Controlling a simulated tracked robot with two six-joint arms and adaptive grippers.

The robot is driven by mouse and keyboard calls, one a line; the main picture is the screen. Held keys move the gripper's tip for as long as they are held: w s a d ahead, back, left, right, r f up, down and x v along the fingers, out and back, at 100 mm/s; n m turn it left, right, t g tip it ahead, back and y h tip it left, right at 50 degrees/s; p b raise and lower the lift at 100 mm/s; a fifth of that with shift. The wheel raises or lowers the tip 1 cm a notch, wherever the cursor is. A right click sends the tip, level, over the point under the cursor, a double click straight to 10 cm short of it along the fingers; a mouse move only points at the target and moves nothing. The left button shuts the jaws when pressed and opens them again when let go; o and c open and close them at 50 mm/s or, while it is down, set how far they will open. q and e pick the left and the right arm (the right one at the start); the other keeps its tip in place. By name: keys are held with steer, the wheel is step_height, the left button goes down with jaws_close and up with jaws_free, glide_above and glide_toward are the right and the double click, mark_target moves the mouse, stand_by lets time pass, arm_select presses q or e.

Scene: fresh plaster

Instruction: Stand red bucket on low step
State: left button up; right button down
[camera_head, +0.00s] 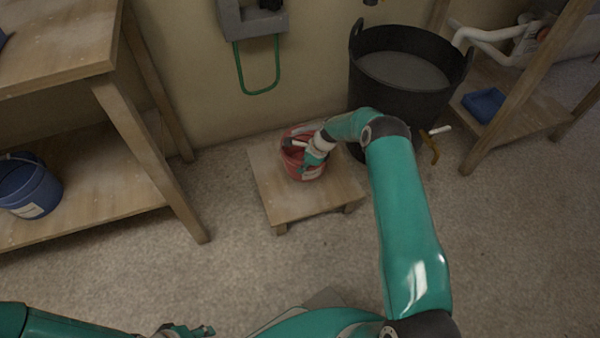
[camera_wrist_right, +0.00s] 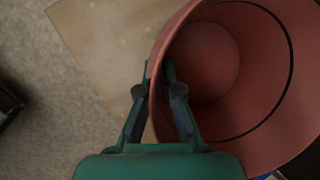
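The red bucket (camera_head: 291,161) is upright over the back part of the low wooden step (camera_head: 290,205); I cannot tell whether its base fully rests there. My right gripper (camera_head: 312,162) is at the bucket's right side. In the right wrist view the right gripper (camera_wrist_right: 158,80) has one finger inside the red bucket (camera_wrist_right: 265,115) and one outside, closed on its rim. The low step (camera_wrist_right: 105,50) shows beside the bucket there. The bucket looks empty inside. My left gripper (camera_head: 197,331) is at the bottom edge, partly cut off, away from the step.
A large black tub (camera_head: 400,100) with grey contents stands right of the step. A blue bucket (camera_head: 28,190) sits on the left bench's lower shelf (camera_head: 100,212). A blue tray (camera_head: 484,104) lies on the right shelf. The floor before the step is clear.

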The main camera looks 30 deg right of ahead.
steer(key=shift+f, duration=0.95)
steer(key=shift+r, duration=0.1)
steer(key=c, duration=1.3)
jaws_free()
